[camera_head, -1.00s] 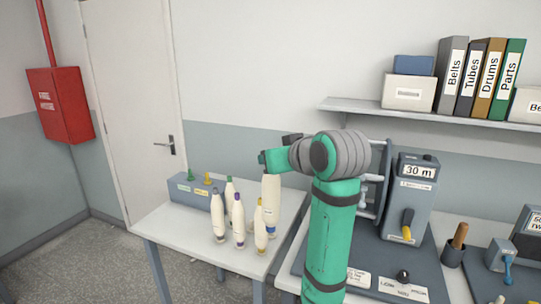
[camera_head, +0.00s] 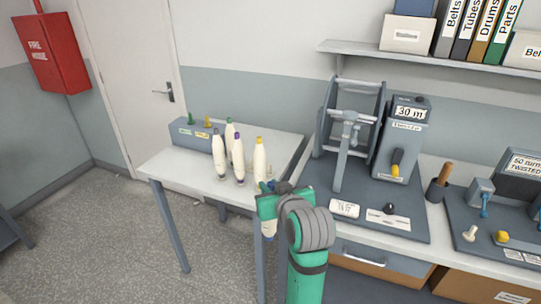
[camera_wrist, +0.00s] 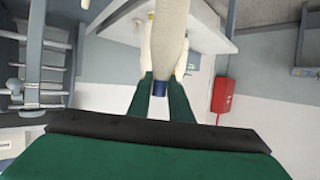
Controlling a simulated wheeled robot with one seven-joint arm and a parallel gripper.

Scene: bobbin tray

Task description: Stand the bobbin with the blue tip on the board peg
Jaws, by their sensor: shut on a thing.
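My gripper (camera_head: 268,200) is shut on a cream bobbin (camera_head: 268,229), near the front right corner of the white table. Its body hangs below the gripper in the head view, partly hidden by my arm. In the wrist view my gripper (camera_wrist: 160,95) has its two green fingers at either side of the bobbin's narrow end, where a blue tip (camera_wrist: 159,88) shows; the cream body (camera_wrist: 168,40) runs up the picture. I cannot tell which part is the board peg.
Several cream bobbins stand on the white table (camera_head: 178,168), including a purple-tipped one (camera_head: 238,160) and a yellow-tipped one (camera_head: 259,160) close behind my gripper. A grey block (camera_head: 190,136) stands behind them. A winder (camera_head: 350,115) and grey board (camera_head: 415,228) are right.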

